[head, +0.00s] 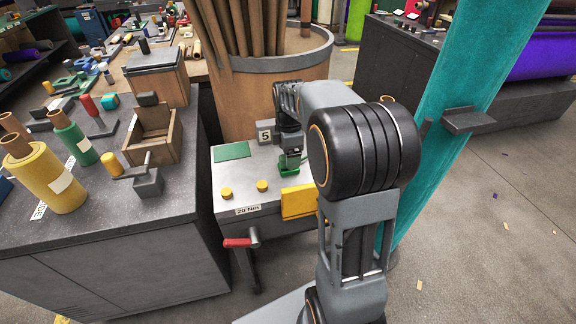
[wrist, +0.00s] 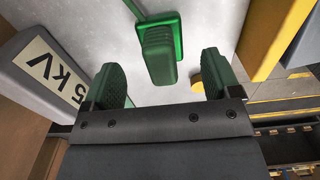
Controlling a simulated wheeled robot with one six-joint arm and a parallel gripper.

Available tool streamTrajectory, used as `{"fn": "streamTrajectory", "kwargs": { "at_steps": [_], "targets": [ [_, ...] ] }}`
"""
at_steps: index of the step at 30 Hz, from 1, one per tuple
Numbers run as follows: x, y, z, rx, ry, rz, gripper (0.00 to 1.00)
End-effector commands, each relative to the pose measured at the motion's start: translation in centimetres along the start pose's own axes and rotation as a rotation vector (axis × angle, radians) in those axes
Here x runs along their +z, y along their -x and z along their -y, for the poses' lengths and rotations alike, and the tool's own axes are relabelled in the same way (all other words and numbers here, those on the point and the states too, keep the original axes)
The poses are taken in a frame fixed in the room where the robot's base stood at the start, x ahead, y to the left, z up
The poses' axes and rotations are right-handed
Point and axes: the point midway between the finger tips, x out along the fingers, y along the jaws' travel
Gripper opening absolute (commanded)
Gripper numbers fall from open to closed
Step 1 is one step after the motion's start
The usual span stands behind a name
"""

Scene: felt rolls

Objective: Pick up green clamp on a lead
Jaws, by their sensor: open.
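The green clamp (wrist: 158,52) shows in the wrist view, ahead of my gripper (wrist: 162,68) and roughly centred between its two green-padded fingers. A thin green strip, perhaps its lead, runs from it to the top edge. My gripper is open, and neither finger visibly touches the clamp. In the head view, my gripper (head: 290,152) points down over the light grey cabinet top (head: 236,180). Green parts show just below it there, and I cannot tell clamp from finger pads. My arm hides part of the cabinet's right side.
A block with a "5 kV" label (wrist: 48,68) stands close left of my gripper. A yellow panel (head: 299,201) and two yellow knobs (head: 262,186) are on the cabinet. A wooden bin of rolls (head: 250,95) stands behind; a teal roll (head: 465,90) rises at right.

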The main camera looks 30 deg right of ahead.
Motion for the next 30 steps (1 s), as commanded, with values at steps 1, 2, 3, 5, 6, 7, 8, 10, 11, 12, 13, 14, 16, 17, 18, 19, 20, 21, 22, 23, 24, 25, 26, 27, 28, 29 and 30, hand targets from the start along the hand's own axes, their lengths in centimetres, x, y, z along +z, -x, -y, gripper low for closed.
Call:
{"fn": "streamTrajectory", "kwargs": {
  "at_steps": [1,2,3,5,6,7,8,10,11,12,13,14,16,17,18,19,20,21,22,23,24,25,26,27,28,29,30],
  "targets": [
    [-0.1,-1.0,0.1,-0.004,0.0,0.0,0.83],
    [-0.1,-1.4,0.1,-0.003,0.0,0.0,0.83],
    [-0.1,-2.0,0.1,-0.003,0.0,0.0,0.83],
    [-0.2,-2.8,0.2,-0.003,0.0,0.0,0.83],
    [-0.2,-3.3,0.2,-0.003,-0.001,0.0,0.83],
    [-0.2,-3.6,0.2,-0.003,-0.001,0.0,0.83],
    [-0.2,-3.8,0.2,-0.002,-0.001,0.0,0.83],
    [-0.2,-4.3,0.2,-0.001,-0.001,0.0,0.83],
    [-0.2,-4.4,0.2,-0.002,-0.001,0.0,0.83],
    [-0.2,-4.5,0.2,-0.002,-0.001,0.0,0.83],
    [-0.2,-4.6,0.2,-0.002,-0.001,0.0,0.83],
    [-0.2,-4.6,0.2,-0.001,-0.001,0.0,0.83],
    [-0.2,-4.6,0.2,-0.001,-0.001,0.0,0.83],
    [-0.2,-4.6,0.2,-0.001,-0.001,0.0,0.83],
    [-0.2,-4.6,0.2,-0.001,-0.001,0.0,0.83],
    [-0.2,-4.6,0.2,-0.001,-0.001,0.0,0.83],
    [-0.2,-4.6,0.2,-0.001,-0.001,0.0,0.81],
    [-0.2,-4.6,0.2,-0.001,-0.001,0.0,0.77],
    [-0.2,-4.6,0.2,-0.001,-0.001,0.0,0.74],
    [-0.2,-4.5,0.2,-0.001,-0.001,0.0,0.71],
    [-0.2,-4.5,0.2,-0.001,-0.001,0.0,0.68],
    [-0.2,-4.5,0.2,0.0,-0.001,0.0,0.65],
    [-0.2,-4.5,0.2,0.0,-0.001,0.0,0.62],
    [-0.2,-4.5,0.2,0.0,-0.001,0.0,0.58],
    [-0.2,-4.5,0.2,0.0,-0.001,0.0,0.55],
    [-0.2,-4.5,0.2,0.0,-0.001,0.0,0.52],
    [-0.2,-4.5,0.2,0.0,-0.001,0.0,0.48]
  ]
}}
